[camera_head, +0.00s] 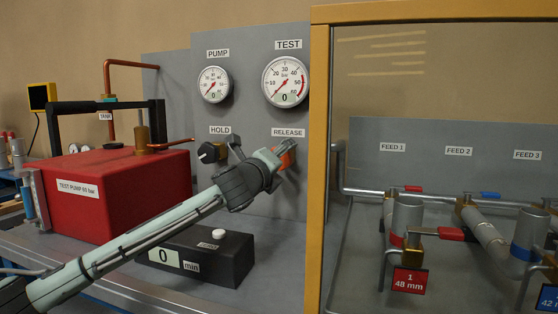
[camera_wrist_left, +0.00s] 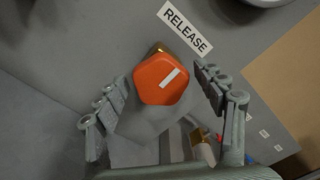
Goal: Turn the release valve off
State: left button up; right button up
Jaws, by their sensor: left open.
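The release valve is an orange knob (camera_head: 287,154) on the grey panel under the RELEASE label, partly hidden by my gripper in the head view. In the left wrist view the orange knob (camera_wrist_left: 158,82) is many-sided, with a white bar mark slanting to the upper right, roughly crosswise to the label's text. My left gripper (camera_head: 279,160) is at the knob; in the wrist view its fingers (camera_wrist_left: 166,95) are spread, one on each side of the knob, with visible gaps. Whether a finger touches it cannot be told. My right gripper is not in view.
A black HOLD knob (camera_head: 211,152) sits left of the valve, with PUMP (camera_head: 213,84) and TEST (camera_head: 286,81) gauges above. A red test pump (camera_head: 115,190) and a black timer box (camera_head: 215,262) stand below left. A yellow frame post (camera_head: 317,170) rises close on the right.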

pick_arm(q)
jog(key=shift+s, duration=0.1)
jog(key=v, duration=1.2)
jog(key=x, duration=1.2)
